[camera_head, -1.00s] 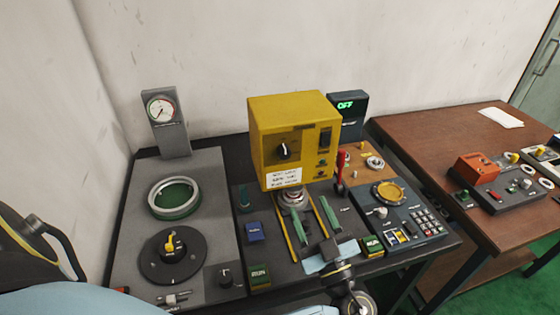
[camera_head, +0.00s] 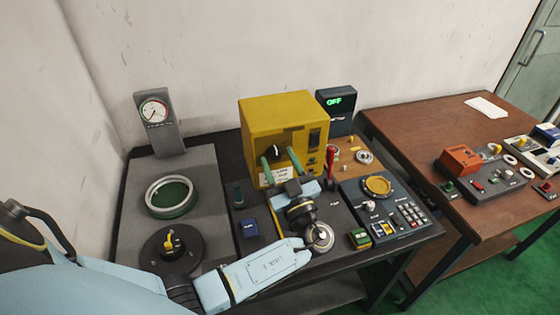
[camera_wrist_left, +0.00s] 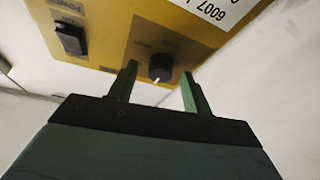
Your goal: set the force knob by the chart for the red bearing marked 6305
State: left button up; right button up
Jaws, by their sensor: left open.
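The force knob (camera_head: 275,150) is black and round, on the front of the yellow press box (camera_head: 290,112). In the left wrist view the knob (camera_wrist_left: 160,67) has a white pointer line and sits between the two green fingers. My left gripper (camera_head: 280,159) is open in front of the box; in the wrist view its fingertips (camera_wrist_left: 159,69) stand on either side of the knob with gaps. The white chart label (camera_head: 272,177) is partly hidden by the gripper; in the wrist view only part of the chart (camera_wrist_left: 213,8) shows, upside down. I cannot make out a red bearing.
A black switch (camera_wrist_left: 70,39) is on the same panel. A red-handled lever (camera_head: 330,160) stands right of the box. A green OFF display (camera_head: 344,103) is behind. A gauge (camera_head: 153,110) and a ring fixture (camera_head: 171,197) stand at left. A brown table (camera_head: 420,125) is at right.

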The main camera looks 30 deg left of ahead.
pick_arm(q)
jog(key=c, duration=1)
jog(key=shift+o, duration=0.2)
